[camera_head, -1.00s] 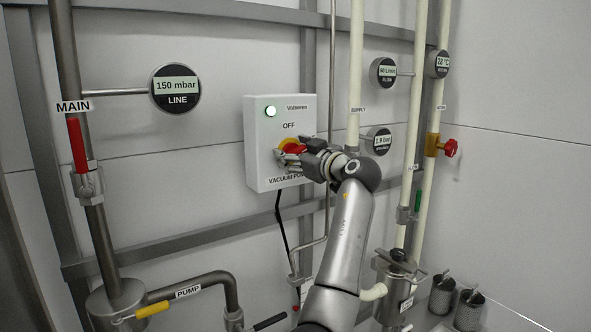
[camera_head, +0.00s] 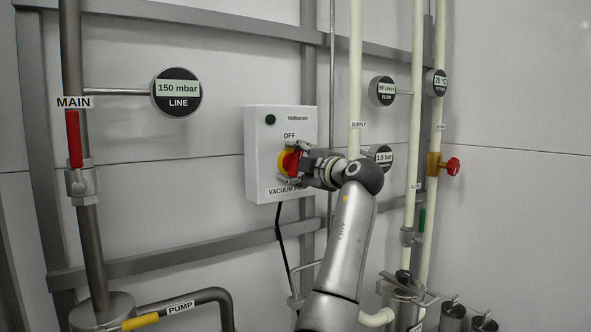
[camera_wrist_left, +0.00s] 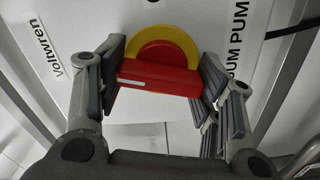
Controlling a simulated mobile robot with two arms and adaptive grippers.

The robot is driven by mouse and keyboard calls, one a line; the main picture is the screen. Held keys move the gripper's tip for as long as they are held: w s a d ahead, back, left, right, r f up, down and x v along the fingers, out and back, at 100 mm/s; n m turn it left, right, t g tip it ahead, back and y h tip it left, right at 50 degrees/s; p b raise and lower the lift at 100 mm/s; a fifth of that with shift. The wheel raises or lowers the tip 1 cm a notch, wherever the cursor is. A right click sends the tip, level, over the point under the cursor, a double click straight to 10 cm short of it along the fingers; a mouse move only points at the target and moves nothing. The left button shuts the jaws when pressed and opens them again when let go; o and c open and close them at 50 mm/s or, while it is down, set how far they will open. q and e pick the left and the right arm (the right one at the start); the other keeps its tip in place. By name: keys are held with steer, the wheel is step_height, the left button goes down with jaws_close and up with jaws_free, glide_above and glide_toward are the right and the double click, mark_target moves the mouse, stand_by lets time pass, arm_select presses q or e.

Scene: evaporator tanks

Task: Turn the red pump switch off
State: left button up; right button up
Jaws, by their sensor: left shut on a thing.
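The red pump switch (camera_head: 291,163) is a red bar handle on a yellow disc, on the front of a white box (camera_head: 255,150) marked OFF above and VACUUM PUMP below. My left gripper (camera_head: 293,164) is at the switch from the right. In the left wrist view the red handle (camera_wrist_left: 160,78) lies between the finger pads of the gripper (camera_wrist_left: 158,82), which is shut on it. Its white mark faces the Voltwren end of the box. The handle stands upright on the box, in line with OFF. The lamp (camera_head: 270,119) is dark green, unlit. My right gripper is not in view.
Left of the box, a MAIN pipe carries a red lever (camera_head: 74,139), with a yellow PUMP lever (camera_head: 141,322) below. Pale vertical pipes (camera_head: 357,60) and round gauges (camera_head: 382,90) are close on the right. A black cable (camera_head: 282,240) hangs under the box.

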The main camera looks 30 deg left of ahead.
arm_select(q)
steer(key=shift+f+n+b, duration=0.1)
steer(key=shift+n+b, duration=0.25)
steer(key=shift+n, duration=1.35)
steer(key=o, duration=1)
steer(key=shift+o, duration=0.2)
steer(key=v, duration=1.2)
